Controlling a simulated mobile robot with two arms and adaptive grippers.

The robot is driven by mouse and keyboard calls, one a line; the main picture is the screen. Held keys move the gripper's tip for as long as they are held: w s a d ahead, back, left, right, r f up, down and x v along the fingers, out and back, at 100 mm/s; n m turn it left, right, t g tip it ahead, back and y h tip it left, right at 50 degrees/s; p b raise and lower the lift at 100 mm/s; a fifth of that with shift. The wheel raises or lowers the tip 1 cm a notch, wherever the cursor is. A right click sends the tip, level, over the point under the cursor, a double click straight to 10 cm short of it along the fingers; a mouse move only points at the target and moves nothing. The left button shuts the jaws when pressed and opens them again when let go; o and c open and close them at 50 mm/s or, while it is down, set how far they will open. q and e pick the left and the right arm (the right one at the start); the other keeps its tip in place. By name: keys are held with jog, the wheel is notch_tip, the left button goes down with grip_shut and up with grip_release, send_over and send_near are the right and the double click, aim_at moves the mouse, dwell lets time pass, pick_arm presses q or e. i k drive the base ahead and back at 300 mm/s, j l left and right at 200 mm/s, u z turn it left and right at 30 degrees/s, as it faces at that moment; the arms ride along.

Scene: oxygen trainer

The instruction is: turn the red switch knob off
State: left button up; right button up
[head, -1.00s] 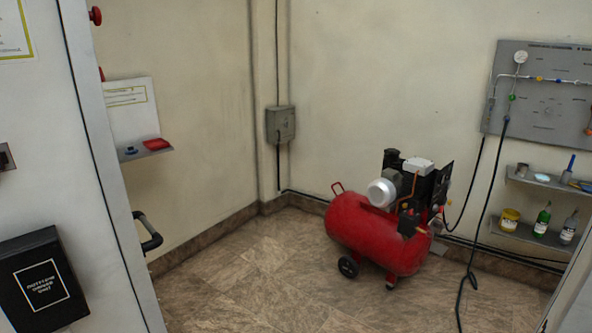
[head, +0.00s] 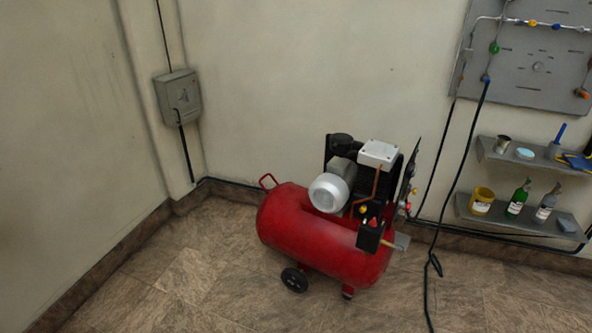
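A red compressor (head: 325,240) stands on the tiled floor, with a black and silver motor (head: 332,190) on top. Small red and yellow fittings (head: 407,207) show at its right end, beside a black box (head: 370,236). They are too small to tell whether one is the red switch knob or how it is set. Neither of my grippers is in view.
A grey wall box (head: 177,97) hangs near the corner. A grey panel (head: 530,75) with pipes and valves is on the right wall above two shelves (head: 520,222) with bottles and cups. A black hose (head: 450,190) hangs to the floor. Floor left of the compressor is clear.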

aim_at(372, 223)
jog(key=i+l+u, duration=0.1)
jog(key=i+l, duration=0.15)
jog(key=i+l+u, duration=0.1)
jog(key=l, duration=0.3)
jog(key=i+l+u, duration=0.15)
jog(key=i+l, duration=0.15)
jog(key=i+l+u, duration=0.1)
jog(key=l, duration=0.35)
jog(key=i, duration=0.1)
